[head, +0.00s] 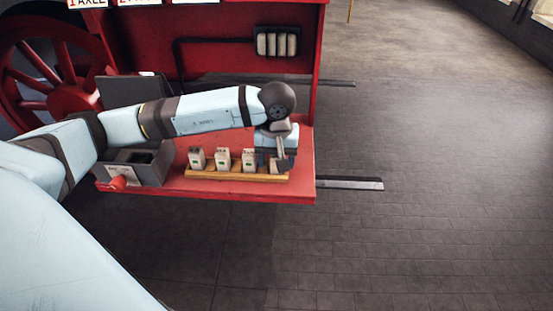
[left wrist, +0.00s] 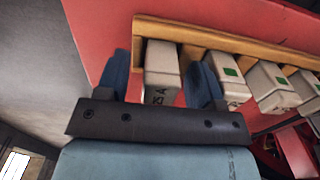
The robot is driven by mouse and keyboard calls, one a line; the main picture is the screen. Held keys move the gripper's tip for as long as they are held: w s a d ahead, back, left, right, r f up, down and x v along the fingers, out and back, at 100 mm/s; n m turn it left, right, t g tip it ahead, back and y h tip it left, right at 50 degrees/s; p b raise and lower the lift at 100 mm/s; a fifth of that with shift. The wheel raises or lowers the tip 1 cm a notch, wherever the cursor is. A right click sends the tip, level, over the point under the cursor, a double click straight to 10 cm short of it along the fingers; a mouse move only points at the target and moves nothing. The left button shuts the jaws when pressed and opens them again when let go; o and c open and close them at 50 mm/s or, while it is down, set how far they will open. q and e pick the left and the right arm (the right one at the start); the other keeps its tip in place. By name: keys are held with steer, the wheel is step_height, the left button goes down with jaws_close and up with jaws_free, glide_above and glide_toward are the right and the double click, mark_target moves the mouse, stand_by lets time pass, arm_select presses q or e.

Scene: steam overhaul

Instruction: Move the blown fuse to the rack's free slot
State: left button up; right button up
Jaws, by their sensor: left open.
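My left gripper (head: 283,165) is at the right end of the wooden rack (head: 235,175), and its arm reaches in from the left. In the left wrist view the two blue fingers (left wrist: 160,78) are open, one on each side of a pale end fuse (left wrist: 163,62). Contact cannot be told. No green mark shows on this fuse. The other pale fuses (head: 222,158) stand in a row along the rack, and green marks show on them. No free slot can be made out. My right gripper is not in view.
The rack stands at the front edge of a red shelf (head: 215,188). A grey open box (head: 148,170) and a small red object (head: 117,184) are at the left. A dark holder with several pale pieces (head: 277,42) is on the red wall. The floor to the right is clear.

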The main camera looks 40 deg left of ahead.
arm_select(q)
step_height(320, 180, up, 14)
steer(key=b, duration=0.2)
steer(key=shift+f, duration=0.25)
